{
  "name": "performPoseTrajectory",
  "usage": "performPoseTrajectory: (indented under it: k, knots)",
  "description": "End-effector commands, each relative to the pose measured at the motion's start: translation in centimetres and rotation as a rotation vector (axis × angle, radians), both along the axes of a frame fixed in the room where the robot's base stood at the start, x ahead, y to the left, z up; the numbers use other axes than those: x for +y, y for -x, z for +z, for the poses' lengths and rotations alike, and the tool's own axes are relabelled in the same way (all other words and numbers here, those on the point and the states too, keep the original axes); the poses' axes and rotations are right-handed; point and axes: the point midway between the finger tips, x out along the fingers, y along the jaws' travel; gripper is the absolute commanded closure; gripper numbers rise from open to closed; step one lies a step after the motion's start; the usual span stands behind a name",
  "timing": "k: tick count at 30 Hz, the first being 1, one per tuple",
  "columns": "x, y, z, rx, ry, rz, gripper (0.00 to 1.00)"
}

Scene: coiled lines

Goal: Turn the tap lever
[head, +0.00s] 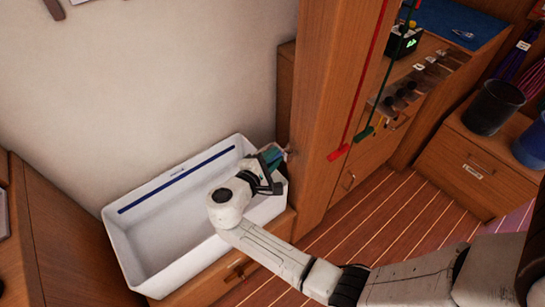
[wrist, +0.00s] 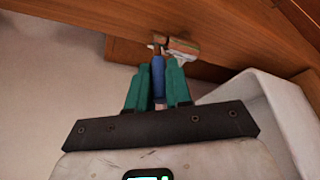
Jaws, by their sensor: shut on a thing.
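My gripper (head: 274,156) is at the back right corner of a white basin (head: 122,243), close to a wooden post. In the wrist view its two green fingers (wrist: 159,72) are shut on a narrow blue piece, which looks like the tap lever (wrist: 158,82). Beyond the fingertips a small metal and orange-brown fitting, probably the tap body (wrist: 183,47), sits against the wood. In the head view my gripper hides most of the lever and tap, so the lever's angle is unclear.
The wooden post (head: 330,95) rises just right of my gripper, with red and green lines hanging on its right. The basin stands against the pale wall and looks empty. A black bucket (head: 494,107) stands on a cabinet at the right. Striped floor lies open between.

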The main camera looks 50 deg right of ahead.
Motion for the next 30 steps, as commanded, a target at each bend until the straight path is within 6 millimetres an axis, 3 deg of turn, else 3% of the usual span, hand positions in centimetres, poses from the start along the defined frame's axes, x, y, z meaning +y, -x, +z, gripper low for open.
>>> performPoseTrajectory:
  k: [11, 30]
  knots:
    - [0.1, 0.4, 0.2, 0.002, -0.002, 0.047, 1.0]
    - [0.1, 3.1, 0.0, 0.0, 0.0, 0.466, 1.0]
